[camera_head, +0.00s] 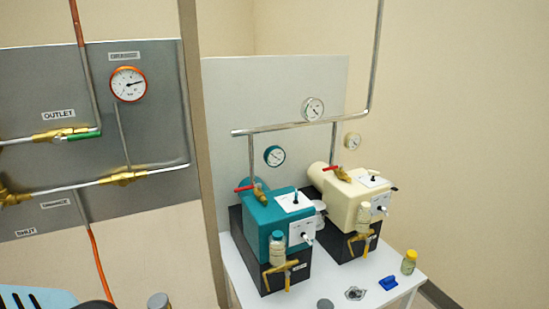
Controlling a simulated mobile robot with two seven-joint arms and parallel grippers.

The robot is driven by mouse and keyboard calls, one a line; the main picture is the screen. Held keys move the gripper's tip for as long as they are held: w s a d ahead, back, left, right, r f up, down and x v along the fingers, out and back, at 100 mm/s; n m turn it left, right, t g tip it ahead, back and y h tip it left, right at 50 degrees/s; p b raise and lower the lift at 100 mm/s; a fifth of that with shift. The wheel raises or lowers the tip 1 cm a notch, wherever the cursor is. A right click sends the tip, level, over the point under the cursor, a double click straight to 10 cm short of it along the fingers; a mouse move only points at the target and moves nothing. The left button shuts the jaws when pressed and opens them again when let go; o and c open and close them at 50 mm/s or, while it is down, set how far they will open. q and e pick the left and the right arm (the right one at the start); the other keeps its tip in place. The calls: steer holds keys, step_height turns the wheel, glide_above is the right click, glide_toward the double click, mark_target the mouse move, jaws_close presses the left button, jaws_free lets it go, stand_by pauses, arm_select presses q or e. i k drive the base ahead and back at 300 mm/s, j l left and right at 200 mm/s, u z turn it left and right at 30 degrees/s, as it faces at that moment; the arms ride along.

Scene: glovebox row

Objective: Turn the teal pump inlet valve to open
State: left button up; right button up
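The teal pump (258,221) stands on a black base on the white table in the middle of the view. On its top rear a brass inlet valve (259,192) carries a red lever handle (244,189), which points left, roughly crosswise to the upright pipe above it. A brass valve with a T-shaped handle (281,268) sits low on the pump's front, below a small glass jar (278,247). Neither gripper can be made out in the view, so nothing is seen touching the pump.
A cream pump (345,195) with a similar red handle stands close on the right. The white table (338,282) holds a jar (409,262), a blue item (388,283) and small metal parts in front. A grey gas panel (50,95) hangs at left.

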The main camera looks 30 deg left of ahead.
mark_target(248, 188)
steer(key=j+u, duration=0.5)
steer(key=i+j+u, duration=0.2)
steer(key=j+u, duration=0.25)
